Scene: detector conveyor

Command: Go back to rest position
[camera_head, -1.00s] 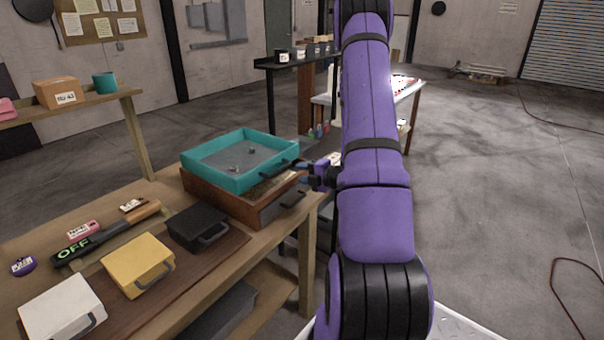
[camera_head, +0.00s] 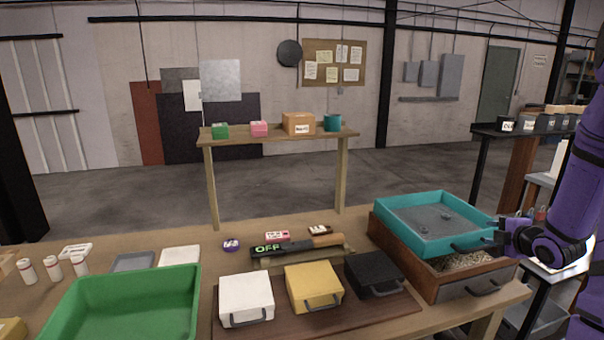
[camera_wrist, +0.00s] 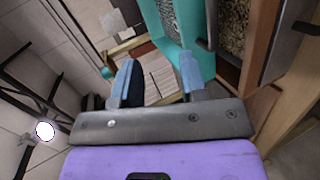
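My gripper (camera_head: 498,238) is at the right of the head view, beside the front handle of the teal tray (camera_head: 400,238). In the wrist view my gripper (camera_wrist: 157,72) has its two fingers apart, with nothing seen between them but background. The teal tray wall (camera_wrist: 196,55) and its dark handle (camera_wrist: 210,22) lie to the right of the fingers. The tray holds a few small grey pieces and rests on a brown wooden box (camera_head: 395,243) with a handled front. Whether a finger touches the handle is unclear.
A green bin (camera_head: 150,290), a white case (camera_head: 246,298), a yellow case (camera_head: 313,285) and a black case (camera_head: 374,272) sit on the workbench. A raised shelf (camera_head: 275,137) stands beyond. A dark rack (camera_head: 500,132) is behind my arm.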

